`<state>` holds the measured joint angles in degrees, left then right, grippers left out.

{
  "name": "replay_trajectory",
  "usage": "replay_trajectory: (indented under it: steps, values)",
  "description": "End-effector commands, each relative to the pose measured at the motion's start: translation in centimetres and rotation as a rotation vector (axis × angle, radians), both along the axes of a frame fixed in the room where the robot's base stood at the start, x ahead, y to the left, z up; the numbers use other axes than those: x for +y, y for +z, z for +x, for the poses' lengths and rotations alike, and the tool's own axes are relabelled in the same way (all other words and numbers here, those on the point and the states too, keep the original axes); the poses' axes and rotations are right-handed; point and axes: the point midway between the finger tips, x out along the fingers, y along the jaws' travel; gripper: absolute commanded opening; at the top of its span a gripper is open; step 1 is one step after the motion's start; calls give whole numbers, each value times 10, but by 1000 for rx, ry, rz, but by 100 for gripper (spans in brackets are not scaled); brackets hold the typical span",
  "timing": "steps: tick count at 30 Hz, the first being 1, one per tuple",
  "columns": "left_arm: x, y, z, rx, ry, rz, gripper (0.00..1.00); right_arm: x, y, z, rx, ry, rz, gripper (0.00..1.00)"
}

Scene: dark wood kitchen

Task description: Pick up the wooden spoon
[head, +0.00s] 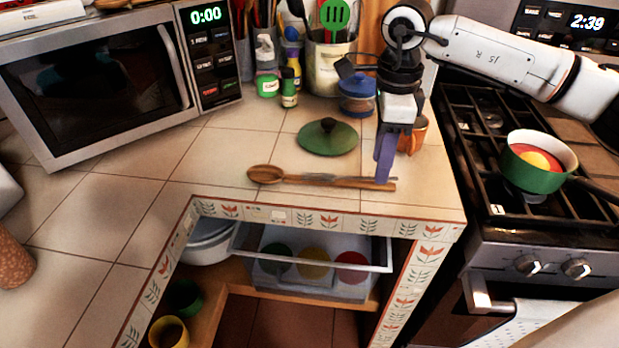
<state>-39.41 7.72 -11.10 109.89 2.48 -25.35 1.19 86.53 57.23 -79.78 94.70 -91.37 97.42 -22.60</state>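The wooden spoon (315,180) lies on the tiled counter close to its front edge. Its bowl points left and its handle runs right. My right gripper (386,162) comes down from the upper right over the handle's right end. Its purple finger overlaps the handle in the picture. I cannot tell whether it touches the spoon, or whether the fingers are open or shut, because only one finger side shows clearly. My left gripper is not in view.
A green pot lid (327,138) lies behind the spoon. An orange cup (414,136) and a blue-lidded jar (357,97) stand near my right gripper. A microwave (110,75) is at left. The stove (500,150) with a green pot (536,164) is at right.

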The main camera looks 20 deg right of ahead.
Motion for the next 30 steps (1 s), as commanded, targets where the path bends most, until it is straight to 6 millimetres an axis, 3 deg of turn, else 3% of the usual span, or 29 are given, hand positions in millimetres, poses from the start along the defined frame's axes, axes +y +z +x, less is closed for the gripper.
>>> replay_trajectory:
  steps: [7,16,23,30]
  values:
    - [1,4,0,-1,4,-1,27,-2,-36,-1,3,-1,1,38]
    - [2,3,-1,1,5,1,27,-2,-43,-1,1,-1,1,38]
    - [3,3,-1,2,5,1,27,-2,-42,0,0,-1,1,1]
    - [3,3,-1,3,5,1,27,-2,-42,0,0,-1,1,0]
